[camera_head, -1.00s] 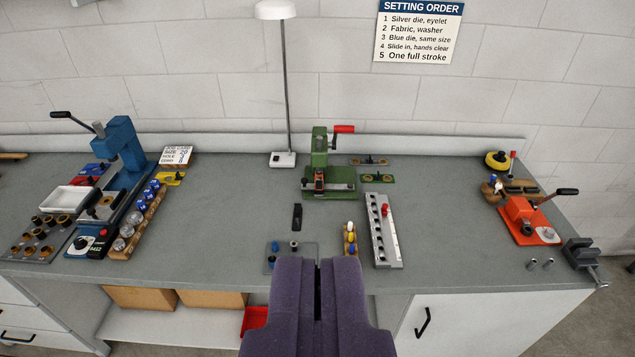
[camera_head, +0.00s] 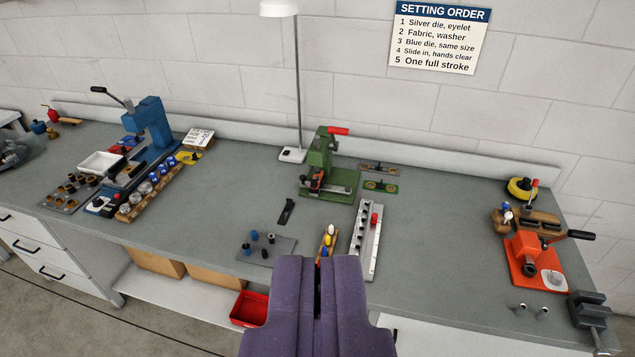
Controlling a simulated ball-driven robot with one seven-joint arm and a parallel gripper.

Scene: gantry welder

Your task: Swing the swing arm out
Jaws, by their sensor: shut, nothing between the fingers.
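My gripper (camera_head: 318,262), with purple fingers, is shut and empty at the bottom middle of the view, in front of the bench's front edge. I cannot tell which part is the swing arm. Three hand-worked machines stand on the bench, all apart from my gripper. A green press (camera_head: 322,165) with a red handle stands at the middle back. A blue press (camera_head: 152,122) with a black-knobbed lever stands at the left. An orange-red tool (camera_head: 523,258) with a black handle (camera_head: 581,235) sticking out to the right stands near the right end.
The grey bench (camera_head: 420,250) has free room right of the middle. Near its front are a plate with pegs (camera_head: 265,249), a wooden block of coloured pieces (camera_head: 327,244) and a pale rail (camera_head: 365,245). A lamp (camera_head: 297,90) stands behind. A grey vise (camera_head: 589,310) sits at the right end.

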